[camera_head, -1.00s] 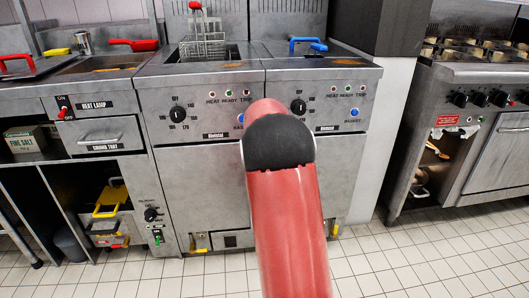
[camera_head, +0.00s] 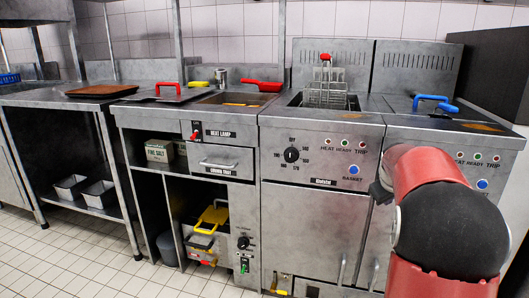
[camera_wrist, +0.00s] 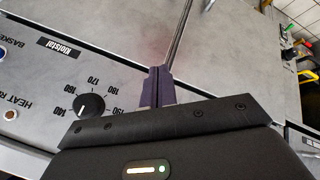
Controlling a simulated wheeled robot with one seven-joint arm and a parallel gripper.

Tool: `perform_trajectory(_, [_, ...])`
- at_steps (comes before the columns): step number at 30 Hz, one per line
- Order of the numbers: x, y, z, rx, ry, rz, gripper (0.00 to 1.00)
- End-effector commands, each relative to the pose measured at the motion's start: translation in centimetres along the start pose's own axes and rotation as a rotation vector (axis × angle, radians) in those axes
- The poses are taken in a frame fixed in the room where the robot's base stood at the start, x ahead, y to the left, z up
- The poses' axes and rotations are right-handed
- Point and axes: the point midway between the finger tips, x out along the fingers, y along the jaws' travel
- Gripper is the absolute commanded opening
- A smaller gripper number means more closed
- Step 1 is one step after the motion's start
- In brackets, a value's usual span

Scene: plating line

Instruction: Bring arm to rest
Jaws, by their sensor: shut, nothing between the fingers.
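My arm (camera_head: 430,215), red with a black joint cap, fills the lower right of the head view in front of the right fryer unit. My gripper (camera_wrist: 155,72) shows in the wrist view with its two dark fingers together and nothing between them. I cannot tell whether the fingers touch the handle. In the head view the fingers are mostly hidden behind the arm.
A fryer basket (camera_head: 326,92) with a red handle sits in the left fryer. A blue handle (camera_head: 434,102) lies on the right fryer. A red-handled scoop (camera_head: 262,85) and a brown tray (camera_head: 101,91) are on the counters to the left. The tiled floor (camera_head: 75,265) at lower left is clear.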

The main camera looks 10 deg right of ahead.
Motion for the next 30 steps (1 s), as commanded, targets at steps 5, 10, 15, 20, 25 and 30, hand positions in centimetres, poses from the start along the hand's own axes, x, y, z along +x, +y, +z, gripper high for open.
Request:
perform_trajectory(5, [-6.1,-5.1,0.6,0.05,0.032,-0.062,0.0])
perform_trajectory(10, [-13.3,-12.5,4.0,0.117,0.049,-0.157,0.0])
perform_trajectory(15, [-18.8,-19.4,9.5,0.171,0.047,-0.242,0.0])
perform_trajectory(20, [-21.8,-24.6,15.5,0.21,0.031,-0.303,0.0])
perform_trajectory(25, [-22.8,-27.6,19.9,0.234,0.013,-0.336,0.0])
perform_trajectory(30, [-23.0,-28.5,21.4,0.245,0.005,-0.345,0.0])
